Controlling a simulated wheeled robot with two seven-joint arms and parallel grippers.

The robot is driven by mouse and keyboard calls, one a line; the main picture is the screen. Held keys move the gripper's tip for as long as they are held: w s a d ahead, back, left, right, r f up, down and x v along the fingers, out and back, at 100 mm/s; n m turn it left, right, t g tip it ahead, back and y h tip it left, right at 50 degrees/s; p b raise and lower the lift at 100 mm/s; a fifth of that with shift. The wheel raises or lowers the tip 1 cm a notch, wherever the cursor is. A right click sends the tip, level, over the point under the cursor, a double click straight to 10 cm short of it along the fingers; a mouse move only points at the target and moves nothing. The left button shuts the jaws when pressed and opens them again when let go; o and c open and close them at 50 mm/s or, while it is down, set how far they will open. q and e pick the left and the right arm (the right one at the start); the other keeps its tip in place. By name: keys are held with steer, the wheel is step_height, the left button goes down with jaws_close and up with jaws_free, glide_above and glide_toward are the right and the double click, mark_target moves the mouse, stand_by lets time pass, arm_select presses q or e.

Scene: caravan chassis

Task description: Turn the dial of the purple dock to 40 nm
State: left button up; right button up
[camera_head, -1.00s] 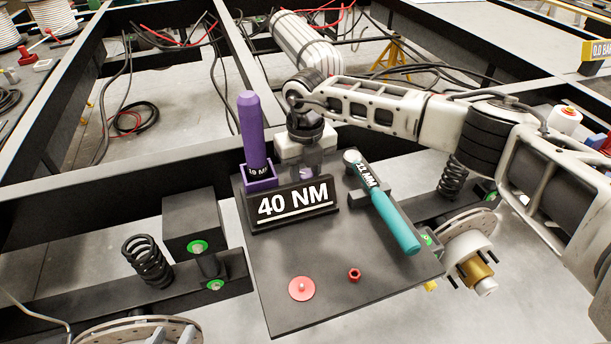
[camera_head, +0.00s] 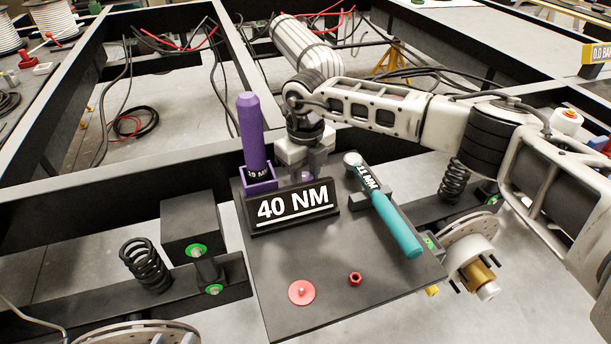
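The purple dock (camera_head: 258,183) stands at the back left of a dark board (camera_head: 345,290). A purple-handled tool (camera_head: 250,130) stands upright in it; its small label seems to read 19 MM. A black sign (camera_head: 291,207) in front reads 40 NM. A small purple part (camera_head: 306,176), perhaps the dial, shows just behind the sign, mostly hidden.
A teal-handled tool (camera_head: 396,225) rests on a black holder at the board's right. A red disc (camera_head: 301,292) and a small red nut (camera_head: 355,279) lie on the front of the board, which is otherwise clear. Dark chassis beams, a spring (camera_head: 146,264) and a hub (camera_head: 473,262) surround it.

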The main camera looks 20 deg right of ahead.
mark_target(306, 176)
steer(key=o, duration=0.7)
step_height(306, 176, up, 16)
steer(key=shift+p, duration=0.3)
